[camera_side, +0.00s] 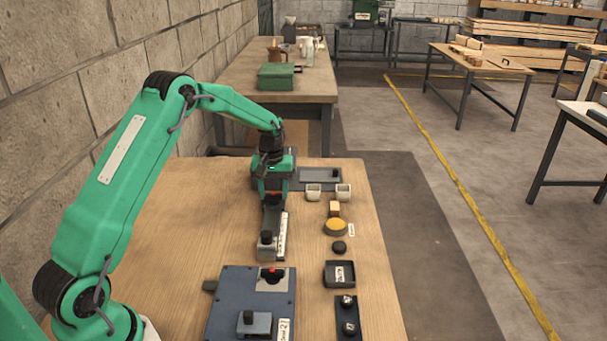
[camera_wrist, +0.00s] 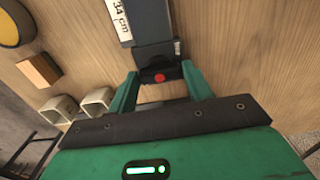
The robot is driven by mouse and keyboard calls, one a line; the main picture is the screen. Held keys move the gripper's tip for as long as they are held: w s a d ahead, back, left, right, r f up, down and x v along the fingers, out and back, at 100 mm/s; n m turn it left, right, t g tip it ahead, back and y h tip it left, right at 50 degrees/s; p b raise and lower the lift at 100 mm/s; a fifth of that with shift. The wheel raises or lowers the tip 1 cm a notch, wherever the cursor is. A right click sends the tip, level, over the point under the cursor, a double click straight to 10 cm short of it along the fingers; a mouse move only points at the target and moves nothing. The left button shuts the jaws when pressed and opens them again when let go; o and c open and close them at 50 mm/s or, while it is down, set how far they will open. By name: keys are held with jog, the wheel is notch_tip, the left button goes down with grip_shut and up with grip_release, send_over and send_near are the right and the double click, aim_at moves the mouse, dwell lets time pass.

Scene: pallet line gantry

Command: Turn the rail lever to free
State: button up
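A grey rail (camera_side: 271,222) with a white label strip lies on the wooden bench. The wrist view shows the label as "34 cm" on the rail (camera_wrist: 121,18). A dark block with a red dot (camera_wrist: 158,77) sits at the rail end near my gripper; I take it as the rail lever, but its setting cannot be read. My gripper (camera_wrist: 160,70) is open, with one green finger on each side of this block; contact is unclear. In the side view my gripper (camera_side: 272,190) is low over the rail's far end and partly hides the block. A black knob (camera_side: 266,237) stands at the near end.
A blue-grey box (camera_side: 235,305) stands in front of the rail. Bench left of the rail is clear.

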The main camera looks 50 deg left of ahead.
aim_at(274, 194)
jog(key=o, duration=0.3)
jog(key=shift+r, duration=3.9)
jog(key=shift+r, duration=0.1)
